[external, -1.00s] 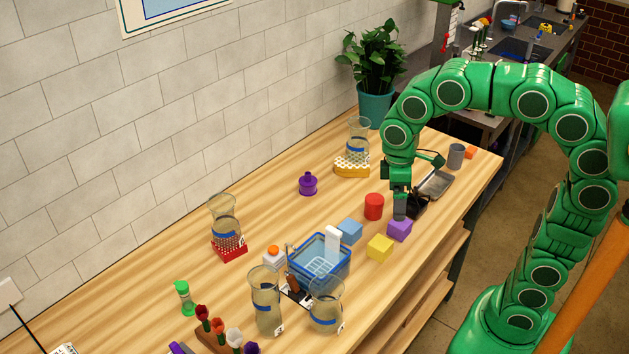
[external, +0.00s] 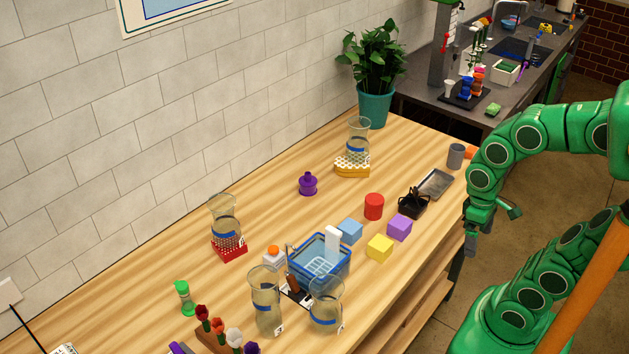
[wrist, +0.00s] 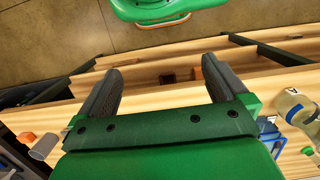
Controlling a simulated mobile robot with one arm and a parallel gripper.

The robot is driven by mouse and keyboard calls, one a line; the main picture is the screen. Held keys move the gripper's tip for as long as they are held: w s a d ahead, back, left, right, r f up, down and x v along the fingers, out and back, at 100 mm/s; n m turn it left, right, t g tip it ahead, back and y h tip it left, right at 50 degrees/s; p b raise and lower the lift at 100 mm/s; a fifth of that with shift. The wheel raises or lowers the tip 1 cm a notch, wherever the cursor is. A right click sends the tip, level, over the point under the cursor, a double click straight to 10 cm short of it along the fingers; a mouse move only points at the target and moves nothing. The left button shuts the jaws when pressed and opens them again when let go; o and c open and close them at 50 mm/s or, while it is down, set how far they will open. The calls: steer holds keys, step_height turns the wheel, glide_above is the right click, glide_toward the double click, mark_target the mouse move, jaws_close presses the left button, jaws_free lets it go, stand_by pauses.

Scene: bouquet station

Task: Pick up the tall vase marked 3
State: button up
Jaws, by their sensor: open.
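Several clear glass vases with blue bands stand on the wooden table. Two are at the front, a tall one (external: 265,303) and a wider one (external: 326,306) right of it. Another (external: 224,218) stands on a red base at the left, and one (external: 357,140) on a yellow base at the back. Small white tags show on some, but I cannot read which is 3. A vase also shows at the right edge of the wrist view (wrist: 298,110). My gripper (external: 472,251) is off the table's right edge, away from all vases. In the wrist view (wrist: 161,88) its fingers are apart and empty.
A blue basket (external: 335,271) stands right behind the front vases. Yellow (external: 380,248), purple (external: 399,228) and blue (external: 350,230) blocks and a red cylinder (external: 374,207) stand beyond it. A black holder (external: 413,206) and metal tray (external: 436,183) lie near the right edge.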

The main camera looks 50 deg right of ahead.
steer(key=shift+c, duration=0.3)
steer(key=m+g+y, duration=0.2)
steer(key=m+y, duration=1)
steer(key=m, duration=0.2)
glide_toward(272, 274)
steer(key=a, duration=0.1)
steer(key=s+a+f, duration=0.1)
steer(key=s+a, duration=0.1)
steer(key=a, duration=0.1)
steer(key=shift+s+f, duration=0.2)
steer(key=shift+f, duration=0.15)
steer(key=shift+w+a+f+y, duration=0.2)
steer(key=shift+w+a+y, duration=0.05)
steer(key=shift+w+y, duration=0.15)
steer(key=shift+x, duration=3.9)
steer(key=shift+d+f, duration=0.15)
jaws_close()
